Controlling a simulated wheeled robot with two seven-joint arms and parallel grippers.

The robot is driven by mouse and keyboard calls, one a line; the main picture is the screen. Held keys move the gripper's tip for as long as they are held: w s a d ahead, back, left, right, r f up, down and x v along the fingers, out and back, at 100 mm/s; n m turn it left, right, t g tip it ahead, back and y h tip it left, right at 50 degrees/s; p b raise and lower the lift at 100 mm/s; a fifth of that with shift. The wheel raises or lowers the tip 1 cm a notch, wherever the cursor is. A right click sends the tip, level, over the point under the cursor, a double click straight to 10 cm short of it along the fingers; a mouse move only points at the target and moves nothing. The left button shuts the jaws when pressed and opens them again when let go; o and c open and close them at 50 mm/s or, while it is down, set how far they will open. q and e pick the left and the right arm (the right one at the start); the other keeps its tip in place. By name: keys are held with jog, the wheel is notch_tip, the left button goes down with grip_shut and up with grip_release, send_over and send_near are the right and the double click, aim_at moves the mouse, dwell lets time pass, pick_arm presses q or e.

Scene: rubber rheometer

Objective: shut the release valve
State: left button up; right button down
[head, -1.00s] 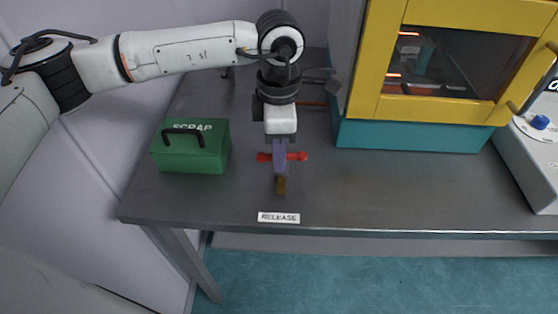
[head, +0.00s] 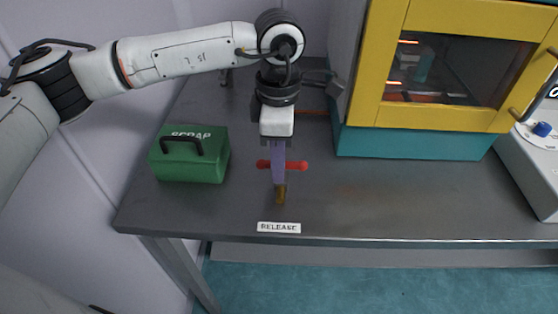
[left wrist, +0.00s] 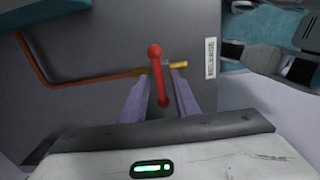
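The release valve has a red lever (head: 297,165) with ball ends, lying left to right in the head view, crosswise to its pipe. Its brass outlet (head: 281,196) points toward the table's front edge. My left gripper (head: 279,178) reaches down over the valve from behind and above. In the left wrist view the red lever (left wrist: 157,72) runs between the two purple fingers of my left gripper (left wrist: 160,92), with a gap on each side, so the gripper is open. Whether a finger touches the lever I cannot tell.
A white RELEASE label (head: 279,227) lies in front of the valve. A green SCRAP box (head: 190,160) stands left of it. A yellow and teal machine (head: 420,143) stands to the right. A copper pipe (left wrist: 90,77) runs to the valve. The table's front right is clear.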

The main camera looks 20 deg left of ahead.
pick_arm(q)
notch_tip(320, 180, up, 10)
jog(key=shift+f+b, duration=0.2)
jog(key=shift+b, duration=0.15)
jog(key=shift+d+f, duration=0.1)
